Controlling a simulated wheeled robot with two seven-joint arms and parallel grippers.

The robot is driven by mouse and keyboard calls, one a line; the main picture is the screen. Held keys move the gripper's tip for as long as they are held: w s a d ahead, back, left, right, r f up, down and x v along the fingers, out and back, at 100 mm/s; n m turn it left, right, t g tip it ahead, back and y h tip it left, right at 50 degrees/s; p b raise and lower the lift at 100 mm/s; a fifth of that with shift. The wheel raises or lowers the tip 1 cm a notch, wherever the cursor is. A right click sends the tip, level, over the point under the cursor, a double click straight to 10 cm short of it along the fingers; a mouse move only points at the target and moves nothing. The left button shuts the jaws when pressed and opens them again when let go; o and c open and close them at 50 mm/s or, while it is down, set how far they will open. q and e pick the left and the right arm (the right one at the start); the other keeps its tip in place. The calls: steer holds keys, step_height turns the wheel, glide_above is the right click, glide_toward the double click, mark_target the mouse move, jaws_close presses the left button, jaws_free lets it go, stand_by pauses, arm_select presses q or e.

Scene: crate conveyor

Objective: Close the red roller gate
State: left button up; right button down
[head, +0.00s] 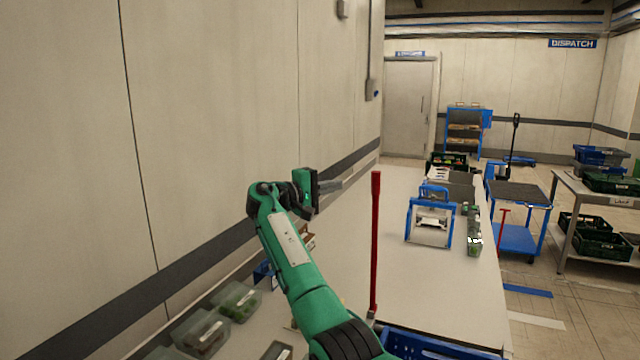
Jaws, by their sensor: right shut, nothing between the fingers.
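The red gate (375,240) is a slim red bar that stands upright on the long white table. Its lower end is beside a blue crate (430,347) at the bottom of the view. My right gripper (336,186) is left of the bar's upper part in the picture, with its fingers pointing right towards it. A gap shows between the fingertips and the bar. The gripper is shut and holds nothing. My left gripper is not in view.
Clear bins (238,302) stand along the wall at lower left. A blue-framed device (430,220) and small green packs (474,240) are farther along the table. A blue trolley (520,238) stands right of it. The table between bar and device is clear.

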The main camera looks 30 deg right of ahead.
arm_select(q)
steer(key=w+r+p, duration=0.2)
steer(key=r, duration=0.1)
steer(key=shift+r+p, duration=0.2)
steer(key=shift+p, duration=0.15)
arm_select(e)
steer(key=s+d, duration=0.2)
steer(key=d, duration=0.4)
steer(key=shift+d, duration=0.4)
